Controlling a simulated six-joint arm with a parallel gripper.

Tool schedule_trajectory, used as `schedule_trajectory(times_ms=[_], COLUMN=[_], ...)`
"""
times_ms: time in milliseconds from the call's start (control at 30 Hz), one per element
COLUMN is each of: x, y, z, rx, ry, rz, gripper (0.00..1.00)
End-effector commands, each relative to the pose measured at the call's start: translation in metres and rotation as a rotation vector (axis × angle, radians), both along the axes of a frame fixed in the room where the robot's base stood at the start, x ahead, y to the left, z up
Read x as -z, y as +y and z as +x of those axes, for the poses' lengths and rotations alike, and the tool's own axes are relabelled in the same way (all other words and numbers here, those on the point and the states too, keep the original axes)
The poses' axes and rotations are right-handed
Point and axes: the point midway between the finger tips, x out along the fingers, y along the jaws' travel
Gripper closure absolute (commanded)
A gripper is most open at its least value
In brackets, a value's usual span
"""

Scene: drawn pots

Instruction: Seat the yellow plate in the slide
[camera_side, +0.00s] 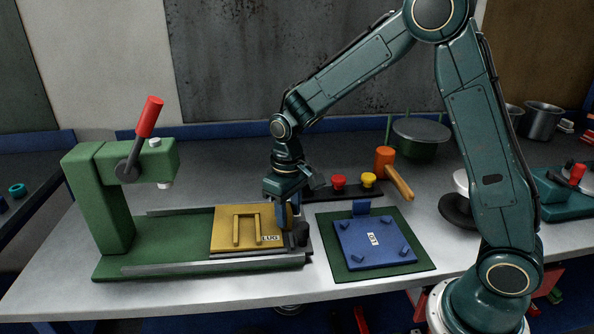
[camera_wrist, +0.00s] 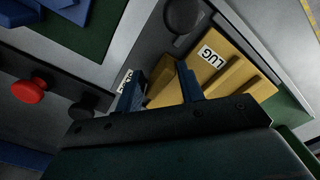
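The yellow plate (camera_side: 228,238) lies flat on the green base of the press, between its metal rails. It has raised ribs and a LUG label, which also shows on the plate in the wrist view (camera_wrist: 243,82). The slide (camera_side: 170,265) is the railed bed running left under the press head. My gripper (camera_side: 283,212) is down at the plate's right end. In the wrist view my gripper's blue fingers (camera_wrist: 160,70) stand apart with yellow showing between them. I cannot tell whether they press on the plate or only straddle it.
A green press with a red lever (camera_side: 149,117) stands at the left. A black knob (camera_side: 300,234) is at the slide's right end. A blue plate (camera_side: 375,243) lies on a green mat (camera_side: 425,266). Red and yellow buttons (camera_side: 353,181) and an orange mallet (camera_side: 385,161) are behind.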

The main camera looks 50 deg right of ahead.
Motion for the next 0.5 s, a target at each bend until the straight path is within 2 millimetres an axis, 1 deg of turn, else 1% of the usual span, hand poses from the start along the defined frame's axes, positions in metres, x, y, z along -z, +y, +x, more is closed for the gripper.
schedule_trajectory(times_ms=[33, 133, 167, 200, 500], x=[0.0001, 0.0001, 0.0001, -0.0003, -0.0061], y=[0.0000, 0.0000, 0.0000, 0.0001, -0.0001], z=[-0.0001, -0.0001, -0.0001, 0.0002, 0.0003], rx=[0.000, -0.001, -0.001, -0.002, -0.003], ry=[0.000, 0.001, 0.001, -0.001, -0.001], rz=[0.000, 0.000, 0.000, 0.000, -0.001], gripper=[0.75, 0.95, 0.95, 1.00, 1.00])
